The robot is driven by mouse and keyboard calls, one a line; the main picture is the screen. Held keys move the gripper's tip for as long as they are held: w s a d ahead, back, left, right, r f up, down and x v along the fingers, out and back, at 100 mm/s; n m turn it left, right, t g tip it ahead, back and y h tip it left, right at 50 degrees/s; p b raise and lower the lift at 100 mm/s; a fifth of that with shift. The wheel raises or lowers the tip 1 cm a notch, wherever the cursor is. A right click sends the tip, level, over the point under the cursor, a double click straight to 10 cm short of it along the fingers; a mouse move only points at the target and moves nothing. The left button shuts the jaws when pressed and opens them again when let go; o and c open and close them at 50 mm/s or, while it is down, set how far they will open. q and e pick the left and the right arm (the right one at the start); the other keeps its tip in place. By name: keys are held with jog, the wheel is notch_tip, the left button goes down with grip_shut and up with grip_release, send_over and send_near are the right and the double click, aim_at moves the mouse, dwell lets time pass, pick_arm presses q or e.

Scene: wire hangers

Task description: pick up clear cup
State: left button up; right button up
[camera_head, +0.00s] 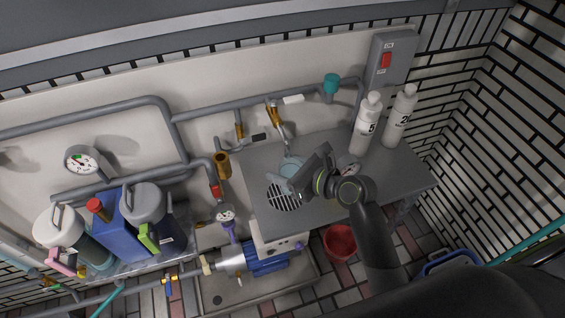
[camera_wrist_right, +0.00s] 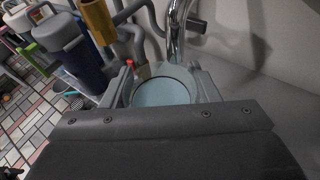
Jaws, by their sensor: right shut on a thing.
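The clear cup (camera_head: 291,167) is at the grey counter (camera_head: 255,162), beside the drain grate and below the brass tap. My right gripper (camera_head: 297,180) reaches in from the right and is shut on the cup. In the right wrist view the cup (camera_wrist_right: 162,88) sits between the two fingers, its round rim and pale bluish inside facing the camera. The palm hides its near side. I cannot tell whether its base touches the counter. My left gripper is not in view.
Two white bottles (camera_head: 366,125) stand at the counter's back right. A brass tap (camera_head: 275,113) and grey pipes run along the wall behind the cup. A tray with jugs (camera_head: 150,210) is at the left. A red bucket (camera_head: 340,241) stands on the floor below.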

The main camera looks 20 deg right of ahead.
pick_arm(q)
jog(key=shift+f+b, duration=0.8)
pick_arm(e)
jog(key=s, duration=1.7)
jog(key=shift+d, duration=0.25)
